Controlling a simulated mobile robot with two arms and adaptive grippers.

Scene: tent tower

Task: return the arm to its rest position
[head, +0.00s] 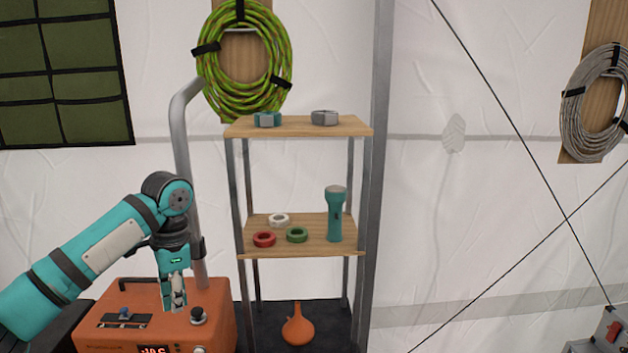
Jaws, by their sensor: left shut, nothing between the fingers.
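My left gripper (178,304) hangs at the end of the teal left arm (95,250), pointing down. It is shut and empty. It is in front of the orange box (215,325), near its black knob. Whether it touches the box I cannot tell. My right gripper is not in view.
A shelf rack (262,222) stands right of the gripper. It holds a teal flashlight (335,215), red (264,240), green (297,235) and white (279,219) rings, and an orange flask-shaped item (298,328) at the bottom. A grey pole (183,140) rises behind the arm.

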